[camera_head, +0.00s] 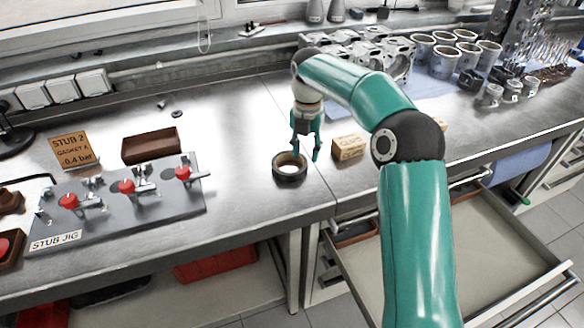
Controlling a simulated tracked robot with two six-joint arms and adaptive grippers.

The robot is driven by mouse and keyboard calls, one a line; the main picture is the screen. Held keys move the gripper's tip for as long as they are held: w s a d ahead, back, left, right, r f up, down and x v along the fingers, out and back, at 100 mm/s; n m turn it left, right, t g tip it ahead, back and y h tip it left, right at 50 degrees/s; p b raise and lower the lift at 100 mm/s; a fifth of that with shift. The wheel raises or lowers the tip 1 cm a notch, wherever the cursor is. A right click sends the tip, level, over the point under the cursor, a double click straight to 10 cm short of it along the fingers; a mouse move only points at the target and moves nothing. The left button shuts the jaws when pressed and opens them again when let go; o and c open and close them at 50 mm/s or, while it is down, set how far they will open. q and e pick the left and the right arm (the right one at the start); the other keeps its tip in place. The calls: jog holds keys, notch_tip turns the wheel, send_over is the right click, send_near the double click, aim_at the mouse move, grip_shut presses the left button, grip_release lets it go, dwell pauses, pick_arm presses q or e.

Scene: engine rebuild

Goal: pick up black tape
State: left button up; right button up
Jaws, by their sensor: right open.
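A roll of black tape (290,174) lies flat on the metal workbench, near its front edge and right of the stub jig. My right gripper (305,152) is above and slightly behind the tape, fingers pointing down and spread apart, with nothing seen between them. In this view one fingertip overlaps the space just beyond the tape's far rim; I cannot tell whether it touches. My left gripper is not in view.
The stub jig (100,215) with red knobs stands left, with a brown box (151,145) behind it. An open drawer (470,240) juts out below the bench. Bench left of the tape is clear.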

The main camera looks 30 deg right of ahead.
aim_at(305, 167)
jog(key=shift+f, duration=3)
grip_shut()
jog(key=shift+w, duration=0.1)
